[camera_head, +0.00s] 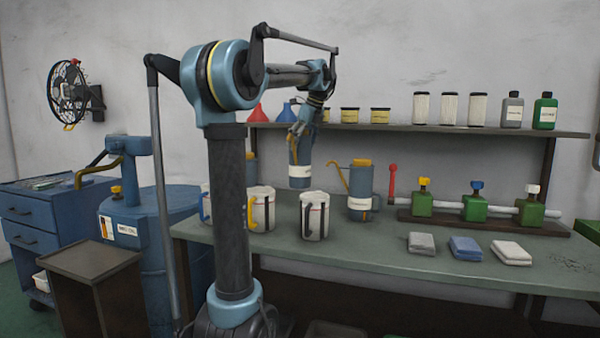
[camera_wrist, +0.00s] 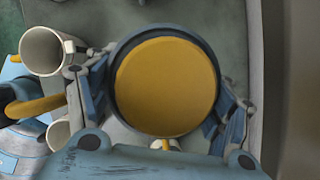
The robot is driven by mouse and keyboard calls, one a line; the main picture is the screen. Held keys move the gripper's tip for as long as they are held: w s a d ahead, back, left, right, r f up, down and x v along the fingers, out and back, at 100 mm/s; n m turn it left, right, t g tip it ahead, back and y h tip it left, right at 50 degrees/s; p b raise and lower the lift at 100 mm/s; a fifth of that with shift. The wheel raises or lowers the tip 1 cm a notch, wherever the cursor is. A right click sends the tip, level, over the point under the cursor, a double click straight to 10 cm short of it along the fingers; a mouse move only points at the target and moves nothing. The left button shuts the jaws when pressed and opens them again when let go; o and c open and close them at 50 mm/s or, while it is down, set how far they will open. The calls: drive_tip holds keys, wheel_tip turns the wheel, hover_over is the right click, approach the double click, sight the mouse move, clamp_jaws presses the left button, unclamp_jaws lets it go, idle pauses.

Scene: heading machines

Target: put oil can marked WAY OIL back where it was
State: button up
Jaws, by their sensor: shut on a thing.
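My gripper (camera_head: 299,136) is shut on a blue-grey oil can (camera_head: 300,172) with a white band low on its side. The can hangs upright above the green workbench (camera_head: 385,262), behind the white measuring jugs. I cannot read its label. In the wrist view its round yellow top (camera_wrist: 167,85) sits between my two fingers. A similar can (camera_head: 362,182) with a yellow lid and spout stands on the bench just right of it. Part of another blue can (camera_head: 251,167) shows behind my arm column.
White jugs (camera_head: 314,216) stand on the bench in front of the held can. A shelf (camera_head: 450,129) with funnels, tins, filters and bottles runs behind. A blue drum (camera_head: 150,240) stands left.

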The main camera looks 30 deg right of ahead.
sight(309, 145)
drive_tip(key=shift+f, duration=4.95)
drive_tip(key=o, duration=2.1)
drive_tip(key=shift+f, duration=0.1)
drive_tip(key=shift+c, duration=0.2)
drive_tip(key=v, duration=1.2)
